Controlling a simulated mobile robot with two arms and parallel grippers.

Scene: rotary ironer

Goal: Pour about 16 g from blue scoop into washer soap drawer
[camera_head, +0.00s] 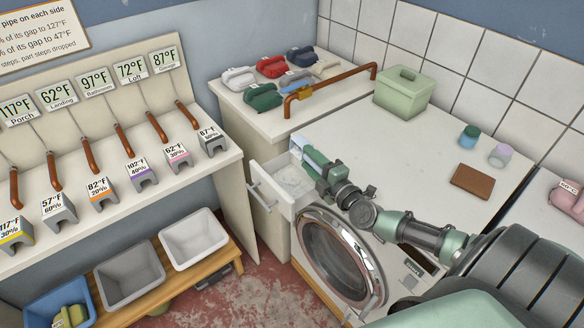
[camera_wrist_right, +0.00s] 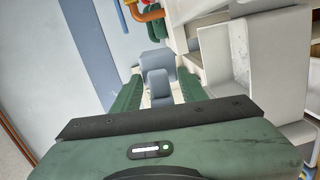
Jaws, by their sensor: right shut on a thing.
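My right gripper (camera_head: 322,174) is shut on the blue scoop (camera_head: 309,154). In the right wrist view, the scoop's pale blue handle (camera_wrist_right: 158,84) sits between the two green fingers, with its body beyond them. The scoop is beside and above the open white soap drawer (camera_head: 279,207), which is pulled out from the washer (camera_head: 318,268) and has a bar handle on its front. The drawer's inside shows pale, but I cannot tell whether powder lies in it. The scoop's contents are hidden, and I cannot tell its exact tilt. My left gripper is not in view.
Behind the drawer, a counter holds several coloured irons (camera_head: 263,97) and a copper pipe (camera_head: 331,80). A green box (camera_head: 403,93), two small jars and a brown block (camera_head: 472,181) stand on the worktop. Several tubs (camera_head: 193,240) sit on a bench at left.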

